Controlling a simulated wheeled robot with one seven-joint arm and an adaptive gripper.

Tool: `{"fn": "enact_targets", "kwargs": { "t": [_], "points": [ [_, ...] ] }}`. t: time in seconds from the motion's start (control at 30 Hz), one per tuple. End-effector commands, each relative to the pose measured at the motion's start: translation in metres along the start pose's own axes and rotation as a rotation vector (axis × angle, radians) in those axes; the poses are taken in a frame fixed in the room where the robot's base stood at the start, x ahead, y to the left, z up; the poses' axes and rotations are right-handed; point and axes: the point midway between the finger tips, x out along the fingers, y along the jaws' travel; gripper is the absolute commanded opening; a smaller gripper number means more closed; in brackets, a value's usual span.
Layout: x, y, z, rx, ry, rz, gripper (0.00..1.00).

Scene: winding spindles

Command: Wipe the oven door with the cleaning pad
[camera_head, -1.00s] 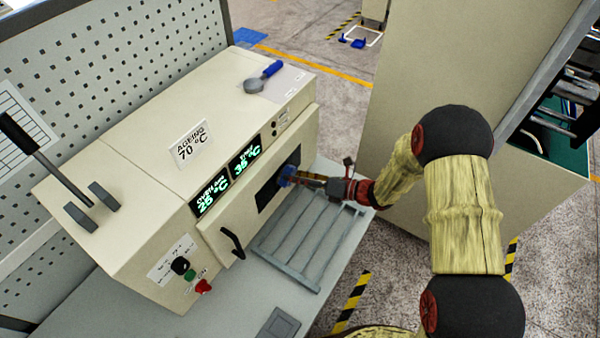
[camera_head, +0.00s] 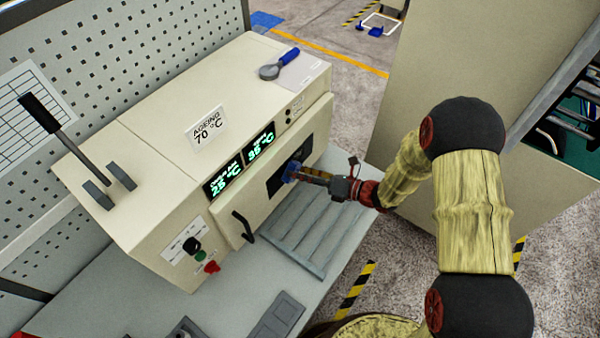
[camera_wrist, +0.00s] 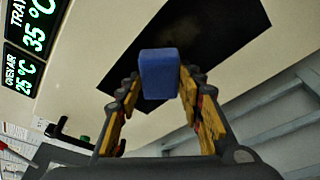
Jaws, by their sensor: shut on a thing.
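The oven (camera_head: 160,150) stands on the bench, and its cream door (camera_head: 240,205) is closed, with a dark window (camera_head: 305,148) and a black handle (camera_head: 243,227). My gripper (camera_head: 300,173) is at the window, shut on the blue cleaning pad (camera_head: 290,170). In the wrist view the blue pad (camera_wrist: 159,73) sits between my two yellow-and-black fingers, in front of the dark window (camera_wrist: 220,30). A faint brownish patch shows on the window beyond the pad. The pad's far face is hidden, so I cannot tell whether it touches the glass.
A slatted metal rack (camera_head: 315,235) lies on the bench below the door. A sign (camera_head: 207,128) and a blue-handled tool (camera_head: 280,64) are on the oven top. A lever (camera_head: 65,140) rises at its left. A tall cream cabinet (camera_head: 400,90) stands right.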

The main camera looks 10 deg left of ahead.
Motion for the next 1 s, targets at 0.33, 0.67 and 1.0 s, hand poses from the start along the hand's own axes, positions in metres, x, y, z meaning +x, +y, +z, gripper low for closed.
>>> {"fn": "enact_targets", "kwargs": {
  "t": [0.33,0.67,1.0],
  "points": [
    [-0.003,-0.018,0.016,0.0,-0.001,-0.001,0.17],
    [-0.005,-0.03,0.028,0.001,-0.001,-0.001,0.17],
    [-0.01,-0.047,0.044,-0.001,-0.002,-0.001,0.17]
  ]
}}
